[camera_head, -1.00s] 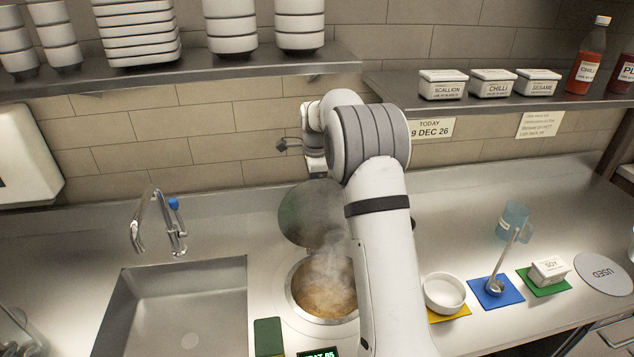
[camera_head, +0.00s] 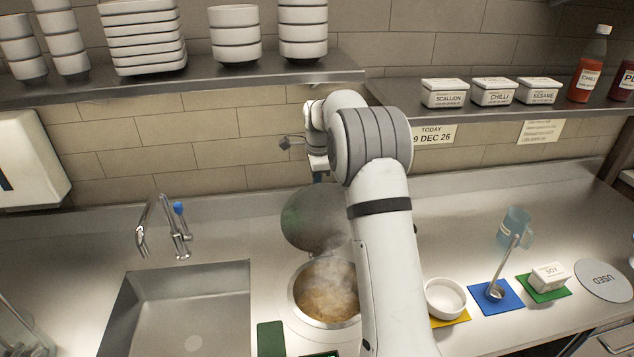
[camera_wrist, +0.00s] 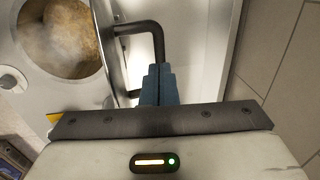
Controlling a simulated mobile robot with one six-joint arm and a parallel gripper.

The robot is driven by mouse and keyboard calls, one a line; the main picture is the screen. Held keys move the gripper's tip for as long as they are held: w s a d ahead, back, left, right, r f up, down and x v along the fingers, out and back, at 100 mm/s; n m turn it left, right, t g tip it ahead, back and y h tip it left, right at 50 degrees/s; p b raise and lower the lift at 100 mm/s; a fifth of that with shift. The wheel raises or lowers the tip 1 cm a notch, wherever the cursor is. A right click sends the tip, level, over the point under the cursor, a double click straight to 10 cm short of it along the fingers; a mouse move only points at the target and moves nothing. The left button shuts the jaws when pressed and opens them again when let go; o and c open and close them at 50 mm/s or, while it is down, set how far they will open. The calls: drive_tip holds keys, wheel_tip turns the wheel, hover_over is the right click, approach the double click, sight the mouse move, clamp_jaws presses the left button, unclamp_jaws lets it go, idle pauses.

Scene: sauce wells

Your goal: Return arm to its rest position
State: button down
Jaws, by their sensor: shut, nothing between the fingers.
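My gripper (camera_wrist: 160,70) shows in the wrist view with its two blue fingers together and nothing between them. A dark bent handle (camera_wrist: 143,30) lies just beyond the fingertips; I cannot tell whether they touch it. In the head view my arm rises in front of the counter and bends toward the back wall. The gripper's fingertips are hidden there behind the arm. The steaming pot well (camera_head: 298,292) is open below and left of the arm, with its round lid (camera_head: 305,215) raised behind it. The well also shows in the wrist view (camera_wrist: 100,72).
A sink (camera_head: 190,310) with a faucet (camera_head: 180,240) is at left. Right of my arm are a white bowl (camera_head: 445,300), a ladle (camera_head: 513,255) on a blue mat (camera_head: 510,300), a soy box (camera_head: 550,277) and a blue jug (camera_head: 515,222). Shelves (camera_head: 230,88) with dishes hang above.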

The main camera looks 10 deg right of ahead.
wheel_tip(320, 180, up, 6)
drive_tip(key=f+p, duration=0.1)
drive_tip(key=p, duration=0.1)
drive_tip(key=s+a+r+n+t+b, duration=0.2)
drive_tip(key=s+a+n+b, duration=0.5)
drive_tip(key=s, duration=0.3)
drive_tip(key=s+d+f+n, duration=0.1)
drive_tip(key=s+n, duration=0.5)
drive_tip(key=s, duration=1)
drive_tip(key=s+f+n+b, duration=0.1)
drive_tip(key=s+f+n, duration=0.2)
drive_tip(key=s, duration=1.3)
drive_tip(key=n, duration=0.3)
drive_tip(key=shift+s+d+f, duration=0.2)
drive_tip(key=shift+s+d, duration=0.15)
drive_tip(key=shift+d, duration=0.05)
